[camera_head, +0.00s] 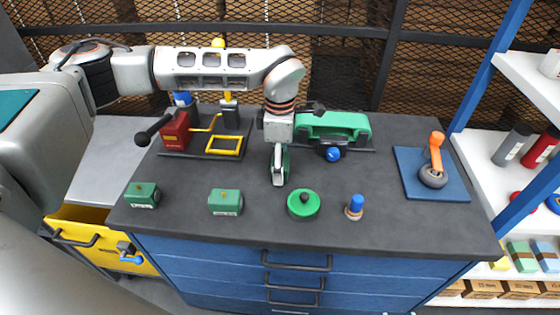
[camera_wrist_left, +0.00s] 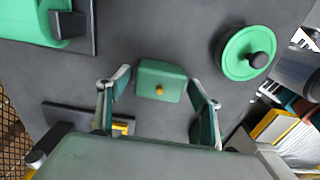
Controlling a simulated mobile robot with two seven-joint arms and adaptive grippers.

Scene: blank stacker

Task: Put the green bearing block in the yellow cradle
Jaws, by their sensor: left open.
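My left gripper (camera_head: 280,183) points down over the middle of the table, fingers apart. Two similar green blocks stand near the front edge, one at left (camera_head: 142,195) and one further right (camera_head: 226,202). I cannot tell which block is the bearing block. The yellow cradle (camera_head: 224,146) is on a dark plate left of the gripper. My right gripper is out of view.
A red vise-like device (camera_head: 175,132) shares the cradle's plate. A green machine (camera_head: 335,124) stands behind right of the gripper. A green disc (camera_head: 303,204) and a blue-topped peg (camera_head: 355,206) stand in front. An orange-handled tool (camera_head: 435,165) rests on a blue mat (camera_head: 455,186).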

